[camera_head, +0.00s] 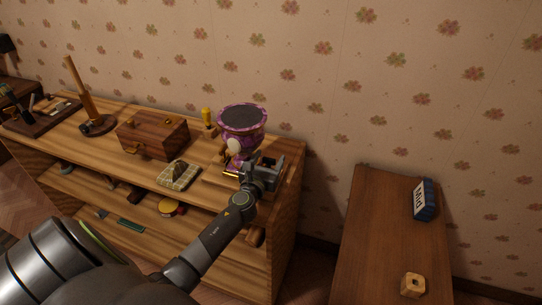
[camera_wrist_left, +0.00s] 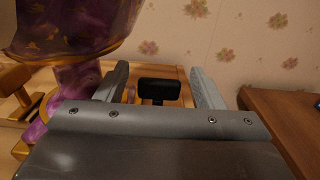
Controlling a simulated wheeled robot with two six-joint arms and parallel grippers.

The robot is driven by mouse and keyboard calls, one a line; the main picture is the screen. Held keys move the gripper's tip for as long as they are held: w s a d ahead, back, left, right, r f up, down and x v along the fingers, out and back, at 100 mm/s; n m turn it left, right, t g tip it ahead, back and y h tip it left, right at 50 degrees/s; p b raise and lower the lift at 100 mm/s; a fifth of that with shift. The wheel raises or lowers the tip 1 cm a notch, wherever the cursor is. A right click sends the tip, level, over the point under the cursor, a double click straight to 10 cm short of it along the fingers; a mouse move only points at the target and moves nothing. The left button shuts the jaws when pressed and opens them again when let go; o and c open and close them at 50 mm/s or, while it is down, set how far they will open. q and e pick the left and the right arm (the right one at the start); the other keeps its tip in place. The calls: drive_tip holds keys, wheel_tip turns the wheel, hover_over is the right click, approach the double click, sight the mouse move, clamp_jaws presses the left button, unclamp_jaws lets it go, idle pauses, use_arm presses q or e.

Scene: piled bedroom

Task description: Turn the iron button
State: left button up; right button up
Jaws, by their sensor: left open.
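A small black rounded block (camera_wrist_left: 160,89) on a short dark stem shows between my left fingers in the left wrist view. I cannot tell for sure that it is the iron button. My left gripper (camera_head: 265,168) is open at the right end of the wooden shelf unit, just right of a purple and gold goblet-shaped thing (camera_head: 241,121). In the left wrist view the two fingers of the left gripper (camera_wrist_left: 160,76) stand apart on either side of the black block, with no clear contact. My right gripper is not in view.
The purple thing (camera_wrist_left: 75,35) is close on the left of my left fingers. The shelf unit (camera_head: 105,118) also carries a wooden box (camera_head: 152,136) and a plaid item (camera_head: 178,176). A lower brown table (camera_head: 385,240) on the right holds a blue box (camera_head: 425,200) and a wooden block (camera_head: 412,285).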

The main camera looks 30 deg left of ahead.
use_arm(q)
drive_tip(key=shift+x, duration=1.2)
drive_tip(key=shift+c, duration=0.4)
drive_tip(key=c, duration=0.9)
